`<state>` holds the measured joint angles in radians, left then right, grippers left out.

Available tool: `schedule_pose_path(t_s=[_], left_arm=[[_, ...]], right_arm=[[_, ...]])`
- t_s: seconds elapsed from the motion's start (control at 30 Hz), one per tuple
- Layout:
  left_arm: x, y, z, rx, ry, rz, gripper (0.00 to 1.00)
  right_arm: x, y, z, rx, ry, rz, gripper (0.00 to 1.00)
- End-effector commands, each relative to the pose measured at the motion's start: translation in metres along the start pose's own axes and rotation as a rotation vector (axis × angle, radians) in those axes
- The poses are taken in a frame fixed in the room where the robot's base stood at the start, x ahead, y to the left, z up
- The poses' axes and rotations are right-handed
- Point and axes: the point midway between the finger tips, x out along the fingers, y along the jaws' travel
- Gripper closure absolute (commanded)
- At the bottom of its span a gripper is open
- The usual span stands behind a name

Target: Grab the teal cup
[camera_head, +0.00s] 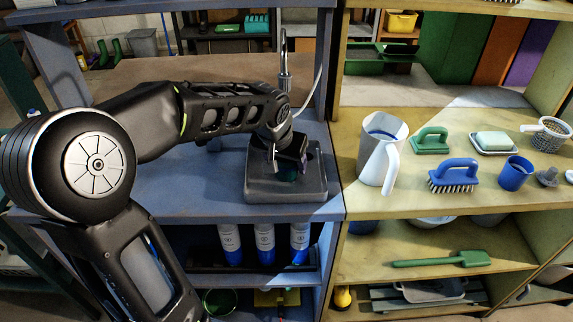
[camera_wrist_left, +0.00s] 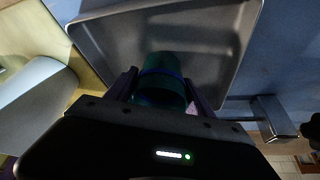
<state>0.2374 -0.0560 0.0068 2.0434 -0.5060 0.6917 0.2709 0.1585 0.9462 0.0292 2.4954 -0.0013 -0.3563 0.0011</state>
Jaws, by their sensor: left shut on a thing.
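The teal cup (camera_wrist_left: 160,80) is between the two fingers of my left gripper (camera_wrist_left: 162,95) in the left wrist view, and the fingers are shut on it. A blue band runs around the cup. In the head view, my left gripper (camera_head: 288,167) reaches down into the grey basin (camera_head: 285,190) on the blue shelf, and only a small dark teal part of the cup (camera_head: 287,174) shows below it. I cannot tell whether the cup touches the basin floor. My right gripper is not in view.
A tap (camera_head: 284,65) stands behind the basin. The blue shelf left of the basin is clear.

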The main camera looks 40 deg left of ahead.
Motion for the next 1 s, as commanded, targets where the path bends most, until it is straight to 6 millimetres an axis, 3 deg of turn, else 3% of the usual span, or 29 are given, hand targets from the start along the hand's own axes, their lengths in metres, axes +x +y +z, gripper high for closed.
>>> schedule_pose_path(t_s=[0.47, 1.0], left_arm=[[0.0, 0.0, 0.0, 0.0, 0.0, 0.0, 0.84], [-0.011, 0.0, -0.006, -0.001, 0.004, 0.0, 0.84]], right_arm=[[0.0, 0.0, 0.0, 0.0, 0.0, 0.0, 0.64], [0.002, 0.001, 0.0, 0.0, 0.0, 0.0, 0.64]])
